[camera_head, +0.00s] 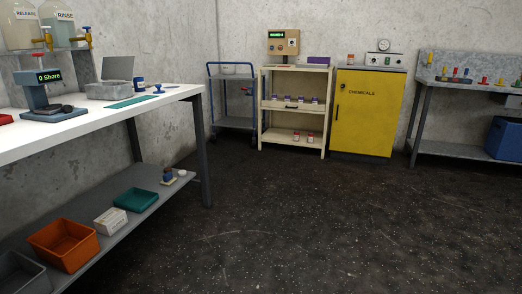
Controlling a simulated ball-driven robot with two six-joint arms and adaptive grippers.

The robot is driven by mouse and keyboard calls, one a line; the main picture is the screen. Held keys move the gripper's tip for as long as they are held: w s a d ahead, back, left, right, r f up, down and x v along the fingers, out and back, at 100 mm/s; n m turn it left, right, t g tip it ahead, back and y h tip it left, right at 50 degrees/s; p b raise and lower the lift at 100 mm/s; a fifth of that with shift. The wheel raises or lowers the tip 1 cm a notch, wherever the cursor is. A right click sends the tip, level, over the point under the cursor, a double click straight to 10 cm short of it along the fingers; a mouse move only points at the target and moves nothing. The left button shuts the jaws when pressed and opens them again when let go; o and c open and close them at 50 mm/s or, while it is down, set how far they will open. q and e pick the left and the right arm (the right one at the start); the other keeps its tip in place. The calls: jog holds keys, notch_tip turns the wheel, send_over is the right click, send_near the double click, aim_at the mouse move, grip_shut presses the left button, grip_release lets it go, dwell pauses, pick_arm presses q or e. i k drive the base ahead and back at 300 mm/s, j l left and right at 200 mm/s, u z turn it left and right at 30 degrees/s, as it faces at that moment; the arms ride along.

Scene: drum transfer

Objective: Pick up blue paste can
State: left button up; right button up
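A small dark blue can-like container (139,84) stands toward the far end of the white-topped bench at the left, beside an open grey metal box (107,91). It is too small to read any label, so I cannot tell whether it is the blue paste can. A flat blue item (158,90) lies just right of it. Neither of my grippers is in view.
The white bench (60,138) holds a scale (54,112) and a teal mat (134,101). Bins, including an orange one (64,244), sit on its lower shelf. A blue trolley (232,122), cream shelf (294,103) and yellow cabinet (367,125) line the back wall. The dark floor is clear.

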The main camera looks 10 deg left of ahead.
aim_at(139, 83)
jog(key=i+u, duration=0.2)
jog(key=i, duration=0.25)
jog(key=i+u, duration=0.25)
jog(key=i, duration=0.2)
jog(key=i+l+u, duration=0.2)
jog(key=i, duration=0.25)
jog(key=i+l+u, duration=0.25)
jog(key=i, duration=0.2)
